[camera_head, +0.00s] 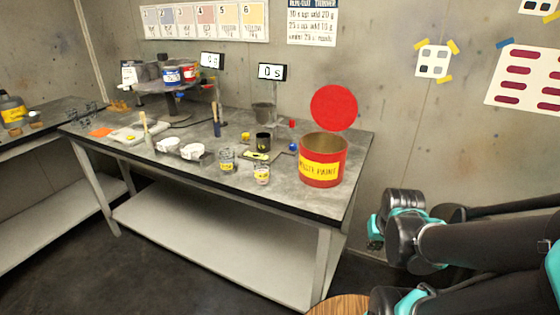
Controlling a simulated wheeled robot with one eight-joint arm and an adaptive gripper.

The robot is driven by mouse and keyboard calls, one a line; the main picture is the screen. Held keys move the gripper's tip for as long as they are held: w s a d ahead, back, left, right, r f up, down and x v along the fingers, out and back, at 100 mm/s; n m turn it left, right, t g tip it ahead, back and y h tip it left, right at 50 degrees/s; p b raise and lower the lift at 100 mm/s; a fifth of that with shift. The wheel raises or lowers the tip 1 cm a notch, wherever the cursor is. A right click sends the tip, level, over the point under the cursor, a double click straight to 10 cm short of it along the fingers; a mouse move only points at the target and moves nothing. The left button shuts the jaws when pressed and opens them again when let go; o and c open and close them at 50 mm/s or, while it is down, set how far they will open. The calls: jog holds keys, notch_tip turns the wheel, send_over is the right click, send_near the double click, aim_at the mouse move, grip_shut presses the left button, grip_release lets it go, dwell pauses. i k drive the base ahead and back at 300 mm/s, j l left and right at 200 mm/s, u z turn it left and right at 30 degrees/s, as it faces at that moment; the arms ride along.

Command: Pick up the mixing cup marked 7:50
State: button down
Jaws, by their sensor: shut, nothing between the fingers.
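Two small clear cups with yellow labels stand near the front edge of the grey workbench (270,192): one cup (227,160) is left of the other cup (262,174). Their markings are too small to read, so I cannot tell which is marked 7:50. A black cup (263,142) stands behind them, and a grey cup (263,113) stands farther back. My arm shows at the lower right, apart from the bench; my gripper is outside the picture.
A red waste paint bucket (322,160) stands at the bench's right end, with a red disc (334,107) above it. White tubs (193,151), brushes (216,120) and a stand with paint cans (172,76) occupy the left. A round wooden top (338,305) is in front.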

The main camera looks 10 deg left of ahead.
aim_at(227, 162)
jog(key=k+j+z, duration=0.15)
jog(key=k+j, duration=0.15)
jog(key=k+j+z, duration=0.1)
jog(key=k, duration=0.35)
jog(key=k+j+z, duration=0.15)
jog(key=k+j, duration=0.15)
jog(key=k, duration=0.1)
